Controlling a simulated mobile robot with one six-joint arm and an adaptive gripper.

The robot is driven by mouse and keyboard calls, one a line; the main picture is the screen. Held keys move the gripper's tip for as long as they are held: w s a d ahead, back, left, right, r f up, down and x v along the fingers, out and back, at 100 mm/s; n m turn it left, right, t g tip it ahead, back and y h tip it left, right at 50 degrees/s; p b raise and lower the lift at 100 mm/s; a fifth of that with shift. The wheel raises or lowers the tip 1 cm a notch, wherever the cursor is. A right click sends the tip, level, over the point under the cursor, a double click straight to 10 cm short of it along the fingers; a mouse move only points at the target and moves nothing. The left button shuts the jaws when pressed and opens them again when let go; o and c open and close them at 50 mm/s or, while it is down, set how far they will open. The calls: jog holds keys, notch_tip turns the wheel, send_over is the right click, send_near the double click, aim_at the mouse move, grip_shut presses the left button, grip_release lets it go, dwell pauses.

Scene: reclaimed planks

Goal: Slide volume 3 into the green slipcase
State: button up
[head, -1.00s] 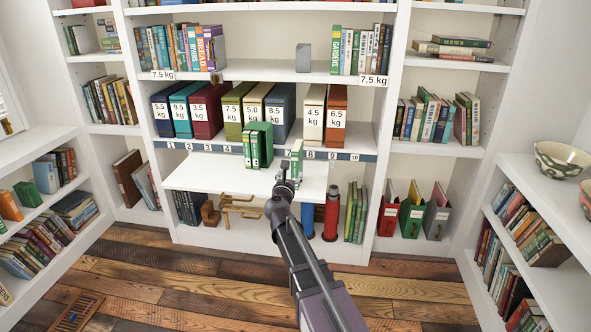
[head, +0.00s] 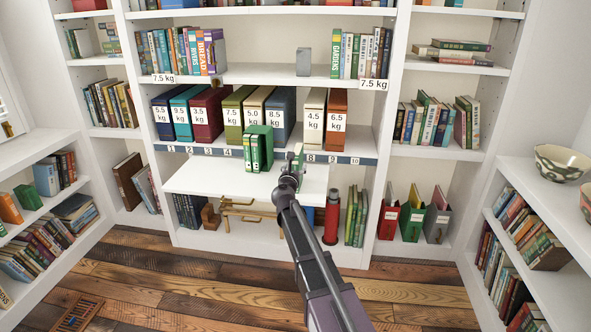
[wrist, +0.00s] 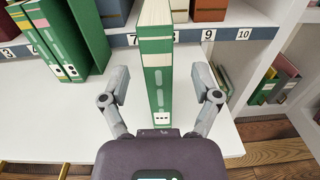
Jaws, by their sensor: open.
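A single green volume (wrist: 158,70) with a pale page block and small dark marks low on its spine stands upright on the white pull-out shelf. I take it for volume 3; its number is not readable. My gripper (wrist: 160,84) is open, with one finger on each side of this volume and gaps on both sides. In the head view my gripper (head: 291,174) partly covers the volume (head: 298,154). The green slipcase (head: 265,137) stands to the left, apart from the volume, with other green volumes (head: 253,155) at its front. They also show in the wrist view (wrist: 50,40).
The white pull-out shelf (head: 215,178) has free room left of the slipcase. Behind it stands a row of box files with weight labels (head: 206,112), above a numbered strip (head: 195,150). A red cylinder (head: 332,220) stands below right.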

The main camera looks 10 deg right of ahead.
jog(key=shift+w+d, duration=0.15)
jog(key=shift+w, duration=0.15)
jog(key=shift+x, duration=2.6)
jog(key=shift+f, duration=0.1)
jog(key=shift+c, duration=0.2)
grip_shut()
